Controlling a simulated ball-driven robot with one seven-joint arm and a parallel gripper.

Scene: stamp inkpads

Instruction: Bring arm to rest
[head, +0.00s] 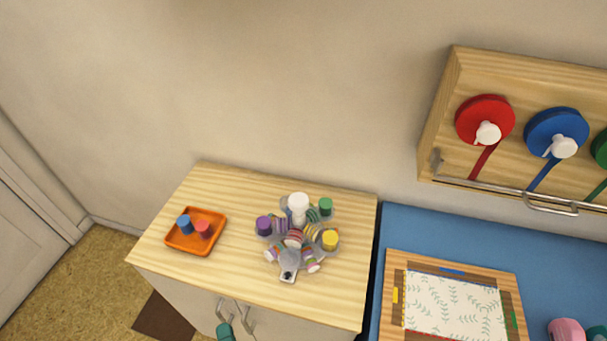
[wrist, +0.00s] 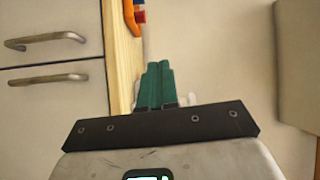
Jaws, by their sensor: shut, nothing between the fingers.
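My gripper (wrist: 156,84) has two green fingers pressed together, shut and empty, in the wrist view. In the head view the green fingertips (head: 225,330) show at the bottom edge, by the cabinet's door handles; the rest of the arm is out of view. In the wrist view the fingers overlap the edge of the wooden cabinet top (wrist: 122,60). They look apart from the handles, but the exact gap cannot be told.
The cabinet top (head: 185,262) bears an orange tray (head: 178,241) with blue and red stamps, and a holder with several colored stamps. Cabinet handles (head: 249,320) stick out in front. To the right is a blue table (head: 420,225) with a framed sheet (head: 455,308). Ribbon reels hang above it.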

